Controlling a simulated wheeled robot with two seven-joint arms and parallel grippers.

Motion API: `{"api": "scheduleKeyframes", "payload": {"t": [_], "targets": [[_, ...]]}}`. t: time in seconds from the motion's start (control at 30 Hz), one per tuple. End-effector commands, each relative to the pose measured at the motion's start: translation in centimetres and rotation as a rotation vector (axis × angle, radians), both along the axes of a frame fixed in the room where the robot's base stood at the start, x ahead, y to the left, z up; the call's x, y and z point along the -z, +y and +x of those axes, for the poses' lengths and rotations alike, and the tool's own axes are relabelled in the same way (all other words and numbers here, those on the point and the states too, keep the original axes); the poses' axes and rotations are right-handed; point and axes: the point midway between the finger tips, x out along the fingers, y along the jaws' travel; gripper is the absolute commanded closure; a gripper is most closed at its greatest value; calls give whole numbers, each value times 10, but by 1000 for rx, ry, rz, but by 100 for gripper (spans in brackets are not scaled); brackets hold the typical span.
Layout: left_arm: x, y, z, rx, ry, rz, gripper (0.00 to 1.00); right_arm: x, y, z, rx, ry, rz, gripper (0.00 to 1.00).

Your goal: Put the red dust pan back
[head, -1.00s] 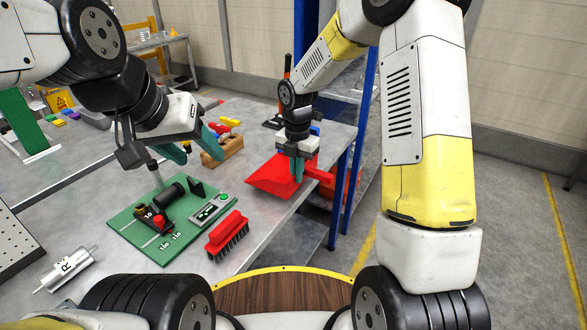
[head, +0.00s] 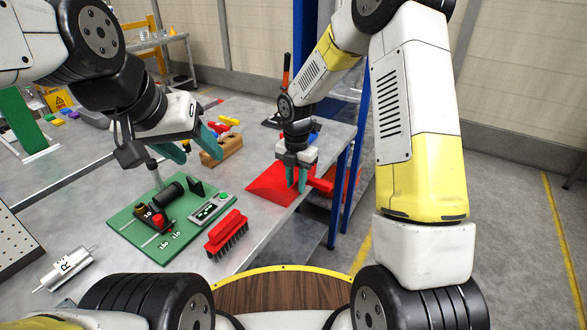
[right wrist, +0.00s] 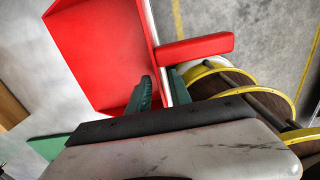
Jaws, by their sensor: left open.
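The red dust pan (head: 268,187) lies at the right edge of the grey workbench, its handle (head: 321,184) sticking out to the right past the edge. My right gripper (head: 297,178) is over the pan where the handle begins. In the right wrist view its fingers (right wrist: 162,88) stand apart with a gap between them, beside the pan (right wrist: 100,55) and below its handle (right wrist: 195,48). My left gripper (head: 197,144) is open and empty above the bench, left of the pan.
A red brush (head: 227,233) lies nearer on the bench, beside a green board (head: 135,229) with parts on it. A wooden block (head: 221,153) with coloured tools is behind. A blue rack post (head: 357,130) stands just right of the bench. A silver cylinder (head: 67,268) lies left.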

Motion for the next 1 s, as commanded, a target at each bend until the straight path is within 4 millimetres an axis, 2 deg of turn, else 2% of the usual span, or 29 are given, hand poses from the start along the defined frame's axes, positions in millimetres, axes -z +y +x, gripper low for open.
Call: {"api": "scheduleKeyframes", "payload": {"t": [0.17,0.53,0.7,0.8,0.9,1.0], "targets": [[0,0,0,0,0,0,46,-13,0,1,1,-4,1,75],[0,0,0,0,0,0,46,-90,0,1,0,-6,1,75],[0,0,0,0,0,0,46,-114,0,1,1,-3,1,75],[0,0,0,0,0,0,46,-121,0,0,6,-2,1,75],[0,0,0,0,0,0,46,-133,-5,-5,66,-17,2,75],[0,0,0,0,0,0,46,-154,-15,-17,225,-51,12,75]]}}
